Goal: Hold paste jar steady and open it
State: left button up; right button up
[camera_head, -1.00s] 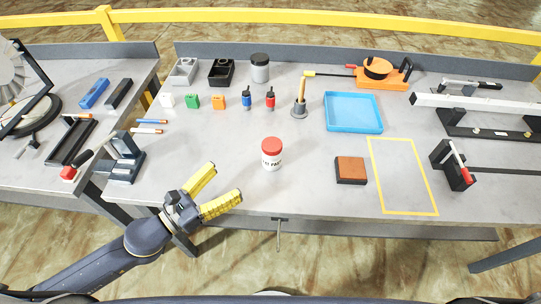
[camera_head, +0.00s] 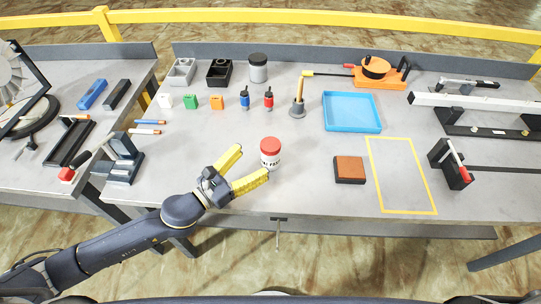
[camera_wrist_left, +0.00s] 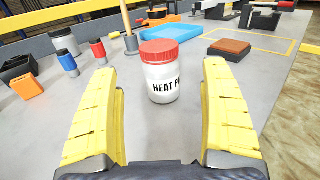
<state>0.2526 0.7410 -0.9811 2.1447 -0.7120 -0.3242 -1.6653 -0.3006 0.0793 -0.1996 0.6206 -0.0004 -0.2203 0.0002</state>
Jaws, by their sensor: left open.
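The paste jar (camera_head: 270,153) is white with a red lid and stands upright on the grey workbench. In the left wrist view the jar (camera_wrist_left: 161,78) shows black lettering that starts with "HEAT". My left gripper (camera_head: 254,162) has yellow fingers and is open, just to the left of the jar. In the left wrist view the open fingers (camera_wrist_left: 160,105) flank the space in front of the jar, and the jar is centred beyond them, apart from both. The lid (camera_wrist_left: 159,51) is on the jar. My right gripper is not in view.
A brown-topped block (camera_head: 349,169) lies right of the jar, beside a yellow-outlined rectangle (camera_head: 401,175). A blue tray (camera_head: 351,112) is behind. Small red (camera_head: 268,98) and blue (camera_head: 244,98) bottles and a wooden-handled tool (camera_head: 298,97) stand farther back. The bench around the jar is clear.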

aim_at(264, 152)
pick_arm(q)
jog(key=shift+x, duration=3.75)
jog(key=c, duration=1.7)
jog(key=shift+c, duration=0.2)
jog(key=shift+r, duration=5.1)
grip_shut()
